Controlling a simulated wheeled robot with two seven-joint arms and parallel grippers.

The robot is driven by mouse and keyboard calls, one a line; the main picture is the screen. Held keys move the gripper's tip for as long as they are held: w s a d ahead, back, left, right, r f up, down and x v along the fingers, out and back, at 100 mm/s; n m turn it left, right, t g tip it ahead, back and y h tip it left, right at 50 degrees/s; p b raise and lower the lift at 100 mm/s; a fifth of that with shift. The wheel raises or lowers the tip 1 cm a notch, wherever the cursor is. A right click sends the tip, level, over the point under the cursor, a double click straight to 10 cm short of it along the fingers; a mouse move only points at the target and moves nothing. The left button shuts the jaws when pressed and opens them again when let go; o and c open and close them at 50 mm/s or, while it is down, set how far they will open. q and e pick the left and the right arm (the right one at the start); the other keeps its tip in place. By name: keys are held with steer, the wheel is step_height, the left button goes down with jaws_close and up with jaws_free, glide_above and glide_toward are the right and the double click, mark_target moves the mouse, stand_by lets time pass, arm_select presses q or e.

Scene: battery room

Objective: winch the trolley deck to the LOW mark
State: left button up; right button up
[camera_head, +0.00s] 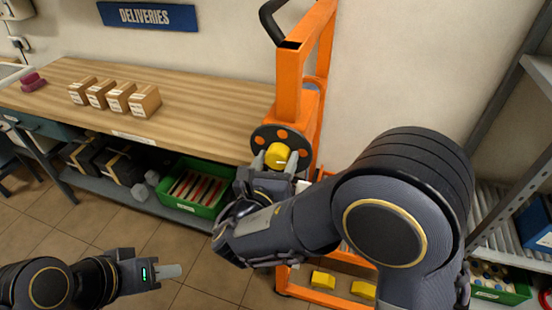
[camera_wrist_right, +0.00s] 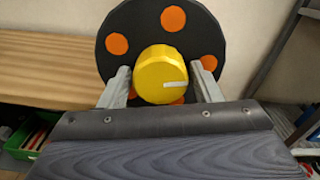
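The orange trolley (camera_head: 288,97) stands upright against the right end of the workbench. A black winch disc with orange spots (camera_head: 263,135) is on its mast and also shows in the right wrist view (camera_wrist_right: 111,69). A yellow knob (camera_head: 278,155) with a pale stripe sits on the disc; the right wrist view shows the knob close up (camera_wrist_right: 160,78). My right gripper (camera_wrist_right: 160,80) has one finger on each side of the knob, with a narrow gap visible on the right. My left gripper (camera_head: 170,271) is low at the left, away from the trolley. The deck and LOW mark are not clearly visible; my right arm covers much of the trolley.
The workbench (camera_head: 210,90) carries several small cartons (camera_head: 112,96) and a pink object (camera_head: 33,82). A green crate (camera_head: 195,208) and dark boxes are below. Yellow blocks (camera_head: 323,280) show at the trolley's base. A metal shelf (camera_head: 490,215) stands at the right. Tiled floor is open at lower left.

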steer(key=shift+o, duration=1)
steer(key=shift+r, duration=0.1)
steer(key=b+v, duration=0.1)
steer(key=v, duration=0.6)
steer(key=shift+s, duration=0.35)
steer(key=shift+a, duration=0.1)
steer(key=w+m, duration=0.1)
steer(key=w, duration=0.1)
steer(key=w+d+m, duration=0.1)
steer(key=w+m, duration=0.1)
steer(key=w, duration=0.1)
steer(key=w+d+m, duration=0.1)
steer(key=w+m, duration=0.1)
steer(key=shift+w+d, duration=0.25)
steer(key=shift+w, duration=0.15)
